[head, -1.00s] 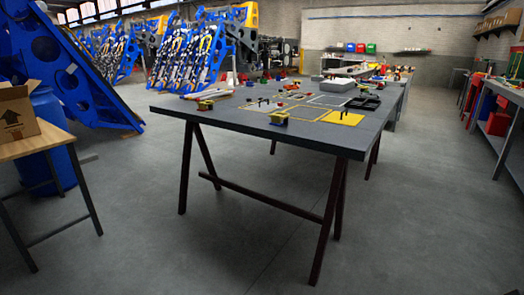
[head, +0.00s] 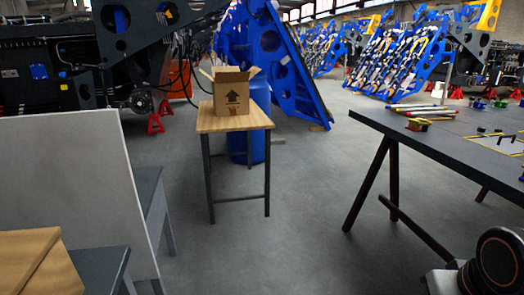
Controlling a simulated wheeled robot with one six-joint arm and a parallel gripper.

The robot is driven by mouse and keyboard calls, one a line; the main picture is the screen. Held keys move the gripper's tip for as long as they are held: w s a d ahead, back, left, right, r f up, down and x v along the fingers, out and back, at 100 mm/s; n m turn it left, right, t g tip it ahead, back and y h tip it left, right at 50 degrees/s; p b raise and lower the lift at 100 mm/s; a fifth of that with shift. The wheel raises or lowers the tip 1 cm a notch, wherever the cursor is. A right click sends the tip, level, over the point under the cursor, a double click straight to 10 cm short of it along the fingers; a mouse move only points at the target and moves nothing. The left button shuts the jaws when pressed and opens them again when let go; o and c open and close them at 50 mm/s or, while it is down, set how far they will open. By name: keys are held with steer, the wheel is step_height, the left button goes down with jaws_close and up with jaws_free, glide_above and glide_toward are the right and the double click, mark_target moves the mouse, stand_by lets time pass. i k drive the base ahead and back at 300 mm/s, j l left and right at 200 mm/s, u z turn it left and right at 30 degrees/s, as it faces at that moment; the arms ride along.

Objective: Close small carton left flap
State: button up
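A small cardboard carton (head: 231,92) stands on a small wooden-topped table (head: 234,119) in the middle of the head view. A dark arrow is printed on its front. Its flaps are up: one leans outward on the left (head: 206,74), one on the right (head: 254,72), and another stands along the top. Its inside is hidden from here. A part of my arm shows at the bottom right corner. My gripper is not in view.
A blue barrel (head: 250,130) stands behind the small table. A large grey worktable (head: 455,145) with parts on it is at right. The floor ahead is clear.

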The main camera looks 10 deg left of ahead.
mark_target(231, 76)
steer(key=i+j+u, duration=0.2)
steer(key=i+u, duration=0.15)
steer(key=i, duration=0.45)
steer(key=i+u, duration=0.35)
steer(key=i, duration=0.4)
